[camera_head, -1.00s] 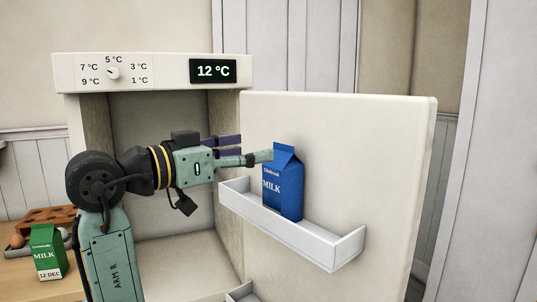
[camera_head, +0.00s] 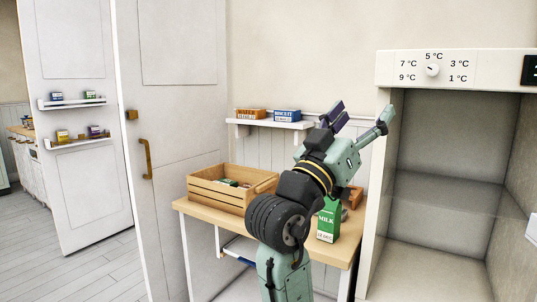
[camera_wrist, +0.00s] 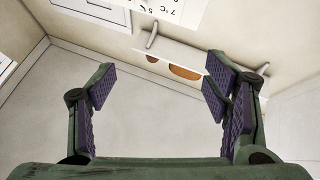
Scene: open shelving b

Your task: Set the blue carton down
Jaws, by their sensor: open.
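The blue carton is out of view in both current pictures. My gripper (camera_head: 362,115) is raised in front of the wall, left of the open fridge (camera_head: 384,190), with its fingers spread and pointing up and right. In the wrist view my gripper (camera_wrist: 160,90) shows its dark purple pads wide apart with nothing between them.
A green milk carton (camera_head: 328,222) stands on the wooden table (camera_head: 345,252) behind my arm, near a wooden crate (camera_head: 215,199). A wall shelf (camera_head: 274,124) holds an orange box and a blue biscuit box. The visible fridge interior (camera_head: 450,170) is empty.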

